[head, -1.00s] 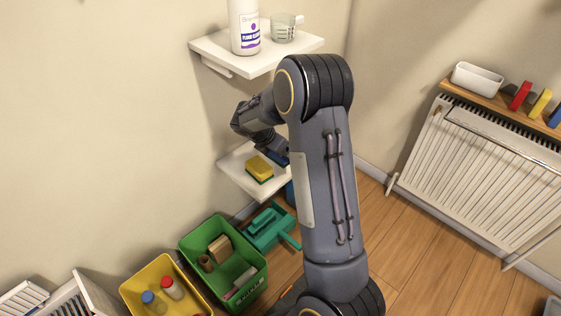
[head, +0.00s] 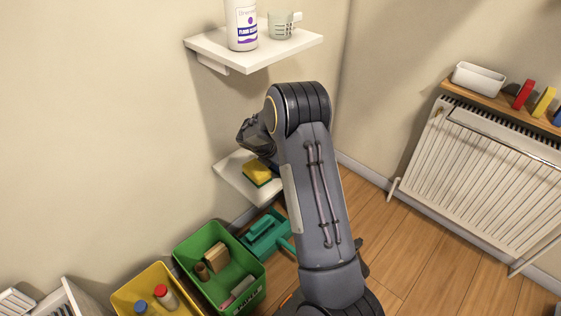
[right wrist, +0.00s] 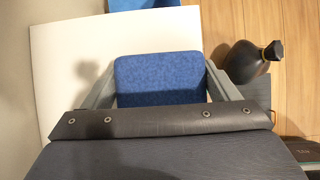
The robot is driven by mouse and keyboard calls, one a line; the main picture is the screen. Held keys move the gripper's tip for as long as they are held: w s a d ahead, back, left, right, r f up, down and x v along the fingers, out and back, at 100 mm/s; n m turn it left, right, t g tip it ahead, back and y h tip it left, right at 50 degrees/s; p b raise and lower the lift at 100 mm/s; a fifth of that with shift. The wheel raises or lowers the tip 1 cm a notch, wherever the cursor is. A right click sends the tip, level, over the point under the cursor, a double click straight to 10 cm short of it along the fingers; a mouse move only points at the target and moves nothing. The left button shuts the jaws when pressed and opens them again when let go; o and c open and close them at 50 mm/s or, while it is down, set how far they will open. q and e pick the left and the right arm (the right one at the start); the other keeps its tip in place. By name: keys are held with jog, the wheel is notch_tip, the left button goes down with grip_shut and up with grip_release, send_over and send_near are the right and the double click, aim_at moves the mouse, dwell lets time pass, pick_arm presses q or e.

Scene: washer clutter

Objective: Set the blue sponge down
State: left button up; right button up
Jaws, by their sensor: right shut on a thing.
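The blue sponge (right wrist: 160,80) sits between the two grey fingers of my right gripper (right wrist: 162,84), which is shut on it. In the right wrist view it is over the white lower shelf (right wrist: 70,60). I cannot tell whether the sponge touches the shelf. In the head view my right arm hides the gripper's fingers and the blue sponge, close above the lower shelf (head: 232,178). A yellow and green sponge (head: 257,172) lies on that shelf, just beside my gripper. My left gripper is not in view.
An upper shelf (head: 215,45) with a white bottle (head: 242,25) and a cup (head: 281,25) is above. A teal dustpan-like item (head: 265,235), a green crate (head: 190,245) and a yellow crate (head: 125,297) stand below. A dark bottle (right wrist: 245,65) is right of the shelf.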

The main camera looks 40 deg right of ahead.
jog(key=shift+f, duration=0.15)
jog(key=o, duration=1)
jog(key=shift+c, duration=0.2)
